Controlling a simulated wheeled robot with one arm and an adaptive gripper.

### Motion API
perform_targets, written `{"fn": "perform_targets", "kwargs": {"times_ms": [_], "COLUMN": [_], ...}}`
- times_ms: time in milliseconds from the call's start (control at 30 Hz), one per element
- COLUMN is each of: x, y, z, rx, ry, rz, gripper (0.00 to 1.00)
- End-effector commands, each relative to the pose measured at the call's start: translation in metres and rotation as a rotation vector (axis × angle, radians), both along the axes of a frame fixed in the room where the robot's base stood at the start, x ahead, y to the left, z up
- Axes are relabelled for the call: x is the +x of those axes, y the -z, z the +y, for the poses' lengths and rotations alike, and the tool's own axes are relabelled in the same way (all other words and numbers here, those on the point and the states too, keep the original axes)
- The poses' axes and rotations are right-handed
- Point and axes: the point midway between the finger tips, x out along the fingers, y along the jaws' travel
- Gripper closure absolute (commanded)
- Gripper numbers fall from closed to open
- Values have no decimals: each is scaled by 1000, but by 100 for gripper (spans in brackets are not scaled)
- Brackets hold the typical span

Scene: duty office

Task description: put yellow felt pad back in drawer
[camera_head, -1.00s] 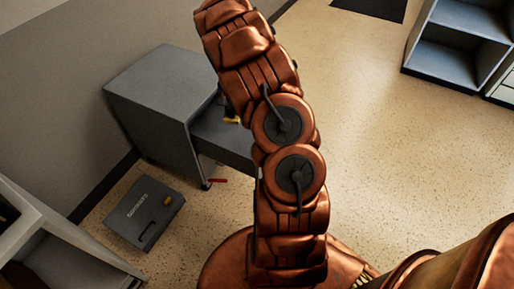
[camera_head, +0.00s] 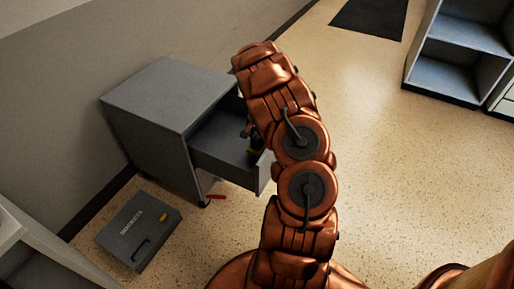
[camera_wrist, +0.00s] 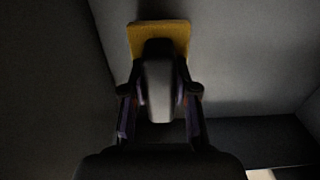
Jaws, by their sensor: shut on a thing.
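The yellow felt pad (camera_wrist: 178,29) shows at the top middle of the wrist view, at the tips of my gripper (camera_wrist: 160,75). My gripper is shut on it. Grey drawer walls and floor surround the pad in the wrist view; I cannot tell whether the pad touches the floor. In the head view the grey cabinet (camera_head: 150,100) stands against the wall with its drawer (camera_head: 228,169) pulled open. My gripper (camera_head: 253,146) is at the open drawer, partly hidden by my arm. The pad is hidden in the head view.
A grey case (camera_head: 139,231) with a dark handle lies on the floor before the cabinet. A small red thing (camera_head: 216,197) is on the floor near the drawer. Shelves (camera_head: 460,60) stand at the upper right. The floor on the right is clear.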

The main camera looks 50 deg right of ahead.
Motion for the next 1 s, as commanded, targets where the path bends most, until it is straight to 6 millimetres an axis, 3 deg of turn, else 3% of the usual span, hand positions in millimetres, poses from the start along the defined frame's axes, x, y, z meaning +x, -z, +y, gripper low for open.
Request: {"fn": "perform_targets", "kwargs": {"times_ms": [300, 700, 733, 933, 1000], "x": [0, 0, 0, 0, 0], "y": [34, 38, 37, 37, 37], "z": [-1, 0, 0, 0, 0], "rx": [-2, 0, 0, 0, 0], "ry": [0, 0, 0, 0, 1], "rz": [-2, -1, -1, -1, -1], "gripper": [100, 100, 69, 48, 47]}}
